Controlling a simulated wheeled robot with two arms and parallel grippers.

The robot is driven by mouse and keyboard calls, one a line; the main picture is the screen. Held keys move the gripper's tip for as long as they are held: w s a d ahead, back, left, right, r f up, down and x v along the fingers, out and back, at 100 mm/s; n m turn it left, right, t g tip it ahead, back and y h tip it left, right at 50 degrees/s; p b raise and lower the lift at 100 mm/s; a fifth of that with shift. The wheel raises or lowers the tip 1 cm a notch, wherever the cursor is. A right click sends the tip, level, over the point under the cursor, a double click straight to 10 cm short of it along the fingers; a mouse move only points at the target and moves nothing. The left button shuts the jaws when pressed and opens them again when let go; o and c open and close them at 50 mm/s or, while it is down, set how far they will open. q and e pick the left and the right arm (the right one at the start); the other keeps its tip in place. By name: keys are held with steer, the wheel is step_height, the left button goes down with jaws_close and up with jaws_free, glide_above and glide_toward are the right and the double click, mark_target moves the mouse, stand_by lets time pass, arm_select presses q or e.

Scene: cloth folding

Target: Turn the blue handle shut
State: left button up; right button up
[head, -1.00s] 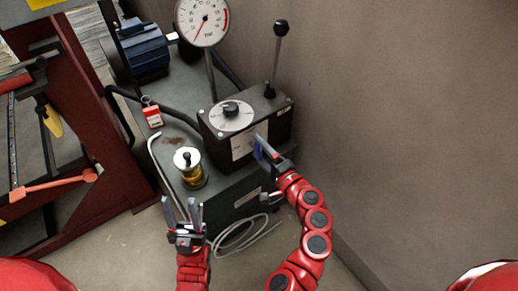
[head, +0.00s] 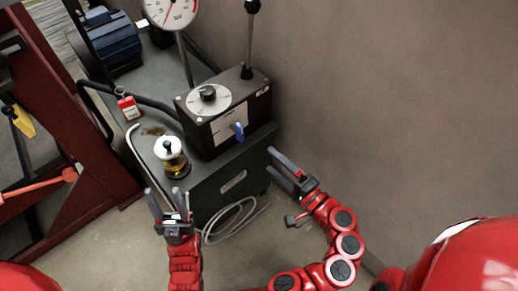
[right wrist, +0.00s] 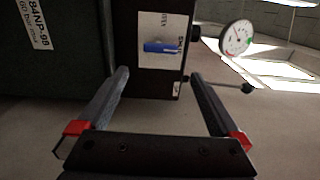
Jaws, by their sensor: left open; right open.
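The blue handle (head: 238,131) sticks out from the front face of a black control box (head: 232,108) in the head view. In the right wrist view the blue handle (right wrist: 161,47) lies lengthwise across a white label plate, between and beyond my fingers. My right gripper (head: 280,168) is open and empty, in front of the box and to the right of the handle, apart from it; its two fingers also show in the right wrist view (right wrist: 160,85). My left gripper (head: 168,205) is open and empty, in front of the grey cabinet at the lower left of the box.
The box stands on a grey cabinet (head: 215,192) with a round gauge (head: 172,8), a black-knobbed lever (head: 249,45) and a glass oil cup (head: 173,160). A coiled hose (head: 232,222) lies on the floor. A bare wall (head: 390,110) is at right; a red frame (head: 70,140) stands left.

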steer(key=shift+v, duration=1.4)
